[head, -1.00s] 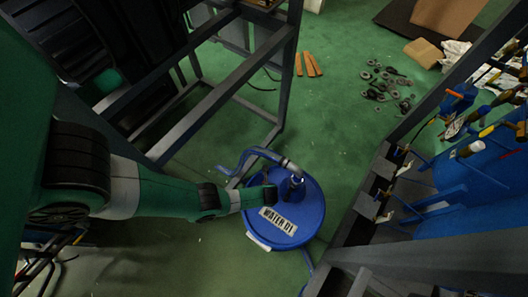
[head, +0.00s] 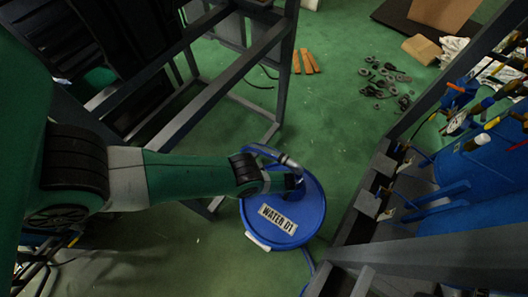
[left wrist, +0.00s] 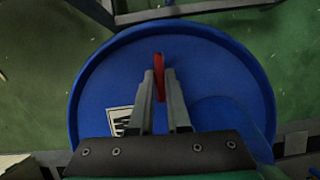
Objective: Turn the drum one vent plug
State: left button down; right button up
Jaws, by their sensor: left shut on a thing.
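The blue drum labelled WATER 01 (head: 308,217) stands on the green floor and is seen from above. Its round lid (left wrist: 110,75) fills the middle of the left wrist view. A narrow red vent plug (left wrist: 159,64) stands on the lid between the fingertips of my left gripper (left wrist: 161,82), which is shut on it. In the head view my left gripper (head: 294,184) reaches over the drum's lid from the left and hides the plug. My right gripper is in neither view.
A curved pipe (head: 268,150) joins the drum top at its far side. A dark metal frame (head: 215,90) stands behind and left. A rack with blue panels and tools (head: 450,190) is close at right. Loose round parts (head: 385,80) lie on the floor beyond.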

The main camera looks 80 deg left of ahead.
pick_arm(q)
jog(key=shift+f, duration=0.1)
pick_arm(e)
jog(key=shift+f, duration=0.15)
pick_arm(q)
jog(key=c, duration=0.9)
grip_release()
